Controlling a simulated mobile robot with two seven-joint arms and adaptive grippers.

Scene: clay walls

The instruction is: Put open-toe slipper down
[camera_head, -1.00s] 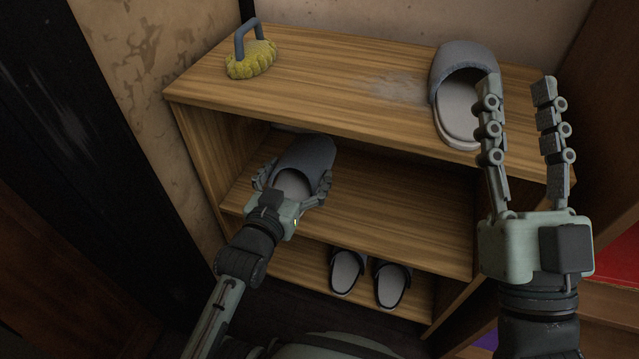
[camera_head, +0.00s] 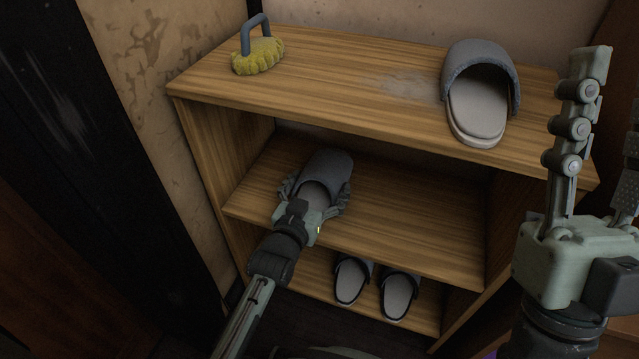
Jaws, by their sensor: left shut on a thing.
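A grey open-toe slipper (camera_head: 328,172) is at the left part of the middle shelf (camera_head: 420,228) of a wooden rack. My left gripper (camera_head: 316,197) is shut on this slipper, with its fingers along both sides of it. Whether the sole touches the shelf board is hard to tell. A matching grey slipper (camera_head: 478,103) lies on the right of the top shelf (camera_head: 330,85). My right gripper (camera_head: 606,120) is at the right edge, partly cut off by the frame. Its fingers are apart and nothing shows between them.
A yellow brush with a blue handle (camera_head: 258,55) stands at the top shelf's left. A pair of dark slippers (camera_head: 375,286) sits on the bottom shelf. The middle shelf is free to the right of the held slipper. A wall stands close on the left.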

